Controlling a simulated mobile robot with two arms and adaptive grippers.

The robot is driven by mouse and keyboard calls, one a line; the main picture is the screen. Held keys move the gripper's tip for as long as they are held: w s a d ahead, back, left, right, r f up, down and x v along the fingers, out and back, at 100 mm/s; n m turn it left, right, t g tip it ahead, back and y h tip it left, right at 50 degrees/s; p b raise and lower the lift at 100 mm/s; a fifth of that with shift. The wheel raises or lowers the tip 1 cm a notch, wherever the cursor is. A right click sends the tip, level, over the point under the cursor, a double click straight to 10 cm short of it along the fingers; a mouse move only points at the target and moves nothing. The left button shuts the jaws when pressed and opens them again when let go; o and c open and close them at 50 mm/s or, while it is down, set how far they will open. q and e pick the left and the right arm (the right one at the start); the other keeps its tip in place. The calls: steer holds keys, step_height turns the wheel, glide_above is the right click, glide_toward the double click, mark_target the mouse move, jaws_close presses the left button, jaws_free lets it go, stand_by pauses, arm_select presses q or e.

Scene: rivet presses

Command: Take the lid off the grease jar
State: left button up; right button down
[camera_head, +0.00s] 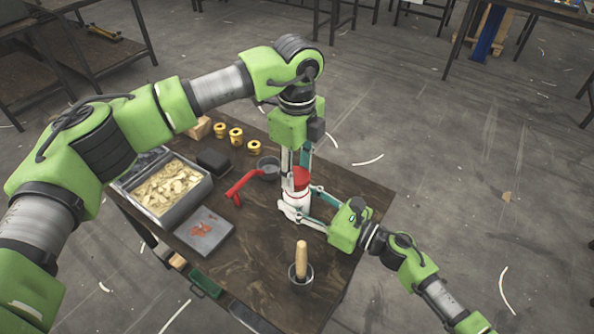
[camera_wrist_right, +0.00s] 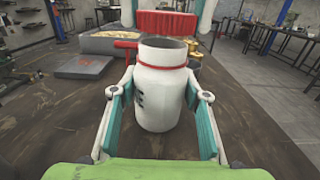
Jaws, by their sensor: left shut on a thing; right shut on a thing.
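The white grease jar (camera_head: 294,206) stands upright near the right side of the dark table. In the right wrist view the jar (camera_wrist_right: 160,100) has an open mouth and a thin red ring at its neck. My right gripper (camera_wrist_right: 163,95) is shut on the jar's body, one finger on each side. The red ribbed lid (camera_wrist_right: 167,23) is above the mouth, with a gap between them. It also shows in the head view (camera_head: 301,178). My left gripper (camera_head: 297,176) comes down from above and is shut on the lid.
A metal box (camera_head: 205,190) of brass-coloured pieces and a grey plate (camera_head: 205,243) lie at the table's left. A red handle (camera_head: 245,184) is close left of the jar. A cup with a wooden handle (camera_head: 301,262) stands in front. Yellow spools (camera_head: 236,137) stand behind.

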mark_target(297, 175)
arm_select(q)
steer(key=shift+r, duration=2.05)
arm_select(e)
steer(key=c, duration=1.1)
jaws_free()
steer(key=shift+s+d, duration=0.1)
steer(key=v, duration=1.1)
steer(key=shift+s+d, duration=0.2)
steer(key=shift+d, duration=0.15)
